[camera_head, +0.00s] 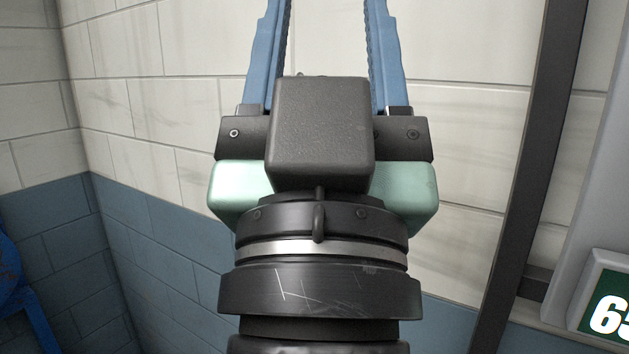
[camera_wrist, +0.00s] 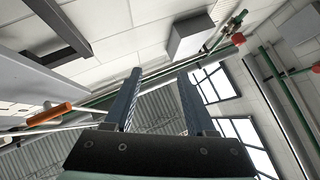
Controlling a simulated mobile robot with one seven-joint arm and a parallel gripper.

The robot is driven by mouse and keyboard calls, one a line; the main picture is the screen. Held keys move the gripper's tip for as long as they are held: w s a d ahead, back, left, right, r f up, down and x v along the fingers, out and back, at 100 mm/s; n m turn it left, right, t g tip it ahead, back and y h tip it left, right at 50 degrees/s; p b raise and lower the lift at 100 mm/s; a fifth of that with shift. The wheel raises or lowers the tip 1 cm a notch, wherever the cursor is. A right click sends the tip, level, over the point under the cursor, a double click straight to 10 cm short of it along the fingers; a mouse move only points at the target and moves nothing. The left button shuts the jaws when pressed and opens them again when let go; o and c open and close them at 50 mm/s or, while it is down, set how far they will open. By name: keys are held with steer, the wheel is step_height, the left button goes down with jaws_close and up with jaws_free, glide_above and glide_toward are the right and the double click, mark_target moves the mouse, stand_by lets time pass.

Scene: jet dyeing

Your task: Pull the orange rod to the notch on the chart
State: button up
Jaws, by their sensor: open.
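My gripper (camera_head: 328,40) points upward in the head view, its two blue fingers apart with only wall between them. The fingertips are cut off by the top edge there. In the wrist view my gripper (camera_wrist: 159,74) is also open and empty. An orange rod (camera_wrist: 50,115) shows at the left of the wrist view, to the left of the fingers and apart from them. It lies slightly tilted, close to a pale fitting. The rod does not show in the head view. I cannot make out the chart or its notch in either view.
In the head view a dark upright post (camera_head: 538,130) stands right of my gripper, beside a grey cabinet with a green sign (camera_head: 607,305) reading 65. A blue object (camera_head: 12,275) is at the left edge. The wrist view shows ceiling, pipes and windows (camera_wrist: 215,85).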

steer(key=shift+s+a+r+y, duration=0.1)
steer(key=shift+s+a+y, duration=0.25)
steer(key=shift+s+y, duration=0.35)
stand_by(2.1)
